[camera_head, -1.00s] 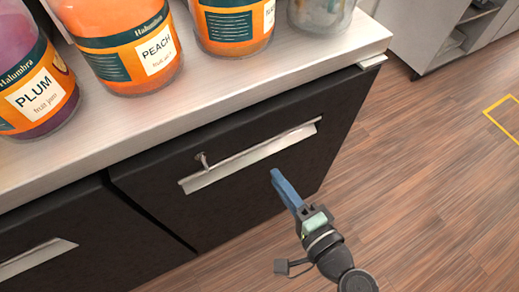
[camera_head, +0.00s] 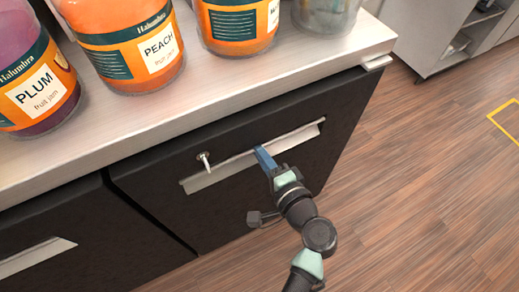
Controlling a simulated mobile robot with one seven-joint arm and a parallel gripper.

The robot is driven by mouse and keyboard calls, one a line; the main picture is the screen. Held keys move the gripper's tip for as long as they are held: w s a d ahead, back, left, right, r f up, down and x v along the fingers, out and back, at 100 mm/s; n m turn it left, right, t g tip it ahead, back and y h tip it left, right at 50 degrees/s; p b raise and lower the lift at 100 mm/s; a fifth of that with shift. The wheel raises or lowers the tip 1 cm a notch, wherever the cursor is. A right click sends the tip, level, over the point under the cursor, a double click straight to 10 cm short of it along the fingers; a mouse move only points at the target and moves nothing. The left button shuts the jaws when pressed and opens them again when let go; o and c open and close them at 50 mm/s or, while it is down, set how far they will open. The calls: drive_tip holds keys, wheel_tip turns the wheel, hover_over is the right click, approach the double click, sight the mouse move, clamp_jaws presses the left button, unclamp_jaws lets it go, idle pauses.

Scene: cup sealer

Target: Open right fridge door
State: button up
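The right fridge door (camera_head: 225,215) is a dark panel under the counter, and it looks closed. A long pale metal handle (camera_head: 215,174) runs slantwise across its upper part, with a small silver lock or key (camera_head: 203,157) at its upper edge. My gripper (camera_head: 262,155) is at the handle, right of its middle, with its blue finger end overlapping the handle in the picture. Whether it touches the handle, and whether the fingers are apart, I cannot tell. The left door (camera_head: 70,235) has a similar handle (camera_head: 35,257) and also looks closed.
A pale countertop (camera_head: 200,108) lies above the doors, carrying several jars, among them a plum jar (camera_head: 40,90) and a peach jar (camera_head: 140,65). Wooden floor (camera_head: 430,200) is free to the right. A grey shelf unit (camera_head: 440,35) stands at the back right.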

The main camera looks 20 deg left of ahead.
clamp_jaws()
idle(1.1)
